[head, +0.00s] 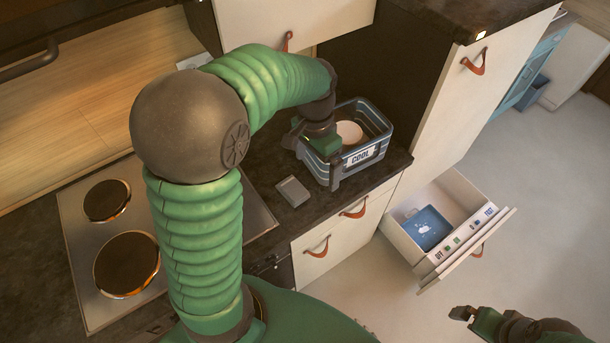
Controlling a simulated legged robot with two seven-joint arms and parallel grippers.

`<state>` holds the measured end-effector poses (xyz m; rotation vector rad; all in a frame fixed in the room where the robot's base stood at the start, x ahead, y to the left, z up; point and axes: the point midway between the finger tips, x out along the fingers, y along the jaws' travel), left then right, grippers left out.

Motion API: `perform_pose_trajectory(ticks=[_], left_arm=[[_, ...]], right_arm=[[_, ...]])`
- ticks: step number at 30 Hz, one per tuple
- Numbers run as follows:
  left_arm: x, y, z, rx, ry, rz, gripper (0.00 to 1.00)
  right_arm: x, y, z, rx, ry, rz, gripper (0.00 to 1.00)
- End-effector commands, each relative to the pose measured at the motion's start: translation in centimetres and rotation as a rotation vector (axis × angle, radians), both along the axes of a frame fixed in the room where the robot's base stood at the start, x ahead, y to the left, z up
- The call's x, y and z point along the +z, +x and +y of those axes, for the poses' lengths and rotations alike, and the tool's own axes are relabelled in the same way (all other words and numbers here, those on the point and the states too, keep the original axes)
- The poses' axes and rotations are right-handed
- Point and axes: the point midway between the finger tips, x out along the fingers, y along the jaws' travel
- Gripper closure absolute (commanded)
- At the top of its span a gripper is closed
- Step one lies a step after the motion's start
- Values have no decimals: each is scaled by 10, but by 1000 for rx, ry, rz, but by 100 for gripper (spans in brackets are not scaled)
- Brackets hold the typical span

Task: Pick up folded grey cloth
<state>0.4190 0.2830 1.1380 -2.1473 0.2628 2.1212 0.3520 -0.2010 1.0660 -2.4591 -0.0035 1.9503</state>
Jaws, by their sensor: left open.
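A small folded grey cloth (293,191) lies flat on the dark countertop, just left of a blue-grey basket marked COOL (363,157). My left gripper (316,162) is open over the left end of the basket, to the upper right of the cloth and apart from it. One dark finger shows in front of the basket's near wall; the rest is partly hidden by the green wrist. My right gripper (463,315) is low at the right over the floor, far from the cloth; its jaw opening is unclear.
A pale round item (349,132) sits in the basket. A stove (128,255) with two hotplates is left of the cloth. An open drawer (460,250) with a blue item juts out at right. Counter around the cloth is mostly clear.

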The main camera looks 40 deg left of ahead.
Motion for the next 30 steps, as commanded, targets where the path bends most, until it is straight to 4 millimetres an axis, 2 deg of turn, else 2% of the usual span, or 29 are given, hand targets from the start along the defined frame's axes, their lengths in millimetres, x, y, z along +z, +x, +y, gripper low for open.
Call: perform_pose_trajectory(ticks=[1,3,6,11,21,26,30], left_arm=[[17,4,21,9,-2,13,0],[6,9,48,11,11,11,0],[-10,8,77,7,35,12,0],[-37,7,88,2,48,14,0],[-120,8,85,2,49,14,0],[-140,8,88,3,48,10,0],[-154,12,88,2,48,12,0]], right_arm=[[47,1,0,0,0,-1,0],[69,1,0,0,0,-2,0],[85,1,0,0,0,-1,0],[85,0,0,0,0,0,0],[101,0,0,0,0,0,0],[104,0,0,0,0,0,0],[116,0,0,0,0,0,0]])
